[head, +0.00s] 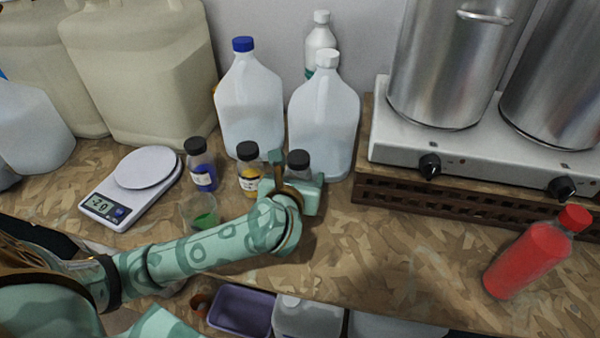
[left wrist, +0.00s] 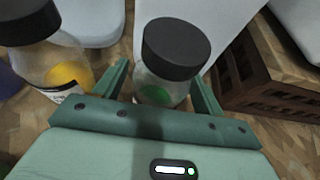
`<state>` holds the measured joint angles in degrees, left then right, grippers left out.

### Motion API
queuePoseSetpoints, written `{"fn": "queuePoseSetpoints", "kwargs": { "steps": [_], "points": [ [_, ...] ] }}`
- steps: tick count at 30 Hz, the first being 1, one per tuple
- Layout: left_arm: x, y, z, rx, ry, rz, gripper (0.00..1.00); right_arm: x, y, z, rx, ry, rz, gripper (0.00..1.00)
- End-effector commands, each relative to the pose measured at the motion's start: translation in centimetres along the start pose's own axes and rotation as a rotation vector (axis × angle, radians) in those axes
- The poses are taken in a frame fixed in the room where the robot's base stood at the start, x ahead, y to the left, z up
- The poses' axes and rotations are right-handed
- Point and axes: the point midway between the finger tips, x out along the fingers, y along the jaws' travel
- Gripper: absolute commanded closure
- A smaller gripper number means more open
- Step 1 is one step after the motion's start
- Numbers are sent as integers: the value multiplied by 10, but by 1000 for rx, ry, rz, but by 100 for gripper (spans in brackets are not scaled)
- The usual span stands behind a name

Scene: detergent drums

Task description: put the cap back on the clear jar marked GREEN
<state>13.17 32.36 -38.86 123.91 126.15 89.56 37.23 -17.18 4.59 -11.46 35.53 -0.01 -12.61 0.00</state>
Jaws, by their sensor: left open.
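A clear jar with a black cap (head: 298,158) stands behind my left gripper (head: 297,178), which hides its lower part. In the left wrist view this jar (left wrist: 156,94) shows green inside, between the two open fingers. Its black cap (left wrist: 177,49) sits on top; whether it is screwed tight I cannot tell. No GREEN lettering is readable. My right gripper is not in view.
A yellow jar (head: 249,179) stands close left of the gripper, a blue jar (head: 203,177) further left; both wear black caps. White jugs (head: 323,115) are close behind. A scale (head: 128,195) is left. A slatted crate (head: 440,200) and a red bottle (head: 526,261) are right.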

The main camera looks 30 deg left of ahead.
Motion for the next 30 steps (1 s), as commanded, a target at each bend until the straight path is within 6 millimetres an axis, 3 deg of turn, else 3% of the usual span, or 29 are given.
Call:
{"fn": "queuePoseSetpoints", "kwargs": {
  "steps": [9,15,30],
  "points": [
    [-70,0,2,-3,1,-2,30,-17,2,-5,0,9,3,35],
    [-97,0,1,-3,0,-1,30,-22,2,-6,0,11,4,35],
    [-105,0,1,-2,-2,0,30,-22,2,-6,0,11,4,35]
  ]
}}
